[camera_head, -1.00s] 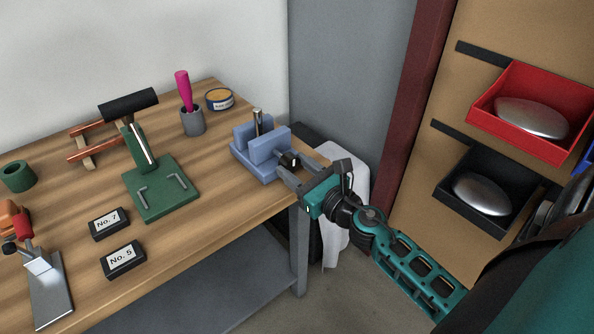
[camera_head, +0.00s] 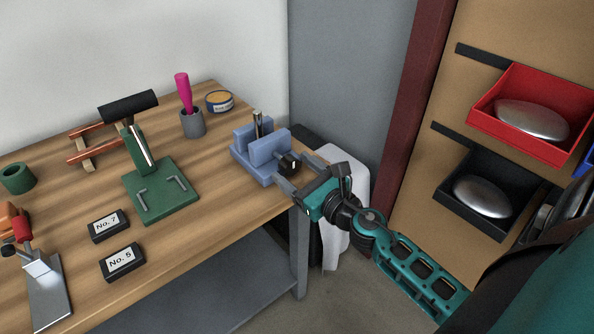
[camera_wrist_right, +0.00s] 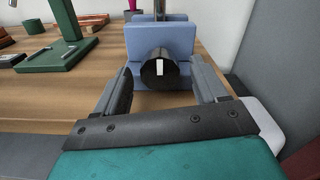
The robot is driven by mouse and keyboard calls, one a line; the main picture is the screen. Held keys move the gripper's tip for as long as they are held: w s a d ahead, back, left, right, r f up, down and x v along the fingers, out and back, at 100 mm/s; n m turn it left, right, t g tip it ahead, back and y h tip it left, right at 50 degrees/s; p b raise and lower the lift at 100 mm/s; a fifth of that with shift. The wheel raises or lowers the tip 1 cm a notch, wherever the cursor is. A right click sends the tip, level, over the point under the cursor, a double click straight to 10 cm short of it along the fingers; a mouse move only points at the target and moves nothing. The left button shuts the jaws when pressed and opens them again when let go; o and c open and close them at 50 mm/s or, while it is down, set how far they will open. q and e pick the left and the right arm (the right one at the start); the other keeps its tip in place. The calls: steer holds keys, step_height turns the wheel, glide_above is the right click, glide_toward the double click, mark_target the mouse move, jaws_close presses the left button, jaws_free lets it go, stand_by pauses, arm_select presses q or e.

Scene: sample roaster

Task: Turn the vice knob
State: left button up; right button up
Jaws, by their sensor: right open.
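The blue vice (camera_head: 266,148) stands at the right end of the wooden bench, with a metal rod upright between its jaws. Its black knob (camera_head: 290,162) faces my right gripper. In the right wrist view the knob (camera_wrist_right: 159,68) carries a white mark that looks about upright. My right gripper (camera_head: 291,176) is open, with one finger on each side of the knob. In the wrist view its fingers (camera_wrist_right: 160,84) show gaps to the knob on both sides. My left gripper is not in view.
A green press (camera_head: 160,188) stands left of the vice. A grey cup (camera_head: 193,123) with a pink-handled tool and a round tin (camera_head: 219,102) are behind. Labels No. 7 (camera_head: 109,226) and No. 5 (camera_head: 122,262) lie in front. Red (camera_head: 535,120) and black bins (camera_head: 485,195) hang at right.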

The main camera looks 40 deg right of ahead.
steer(key=shift+s+f, duration=0.1)
steer(key=shift+s, duration=0.5)
arm_select(q)
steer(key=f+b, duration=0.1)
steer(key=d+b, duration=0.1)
steer(key=b, duration=0.1)
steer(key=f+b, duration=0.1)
steer(key=b, duration=0.1)
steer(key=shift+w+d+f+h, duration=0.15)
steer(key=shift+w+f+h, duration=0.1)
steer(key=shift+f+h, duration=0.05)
arm_select(e)
steer(key=s+d, duration=0.1)
steer(key=s, duration=1)
steer(key=shift+s, duration=0.35)
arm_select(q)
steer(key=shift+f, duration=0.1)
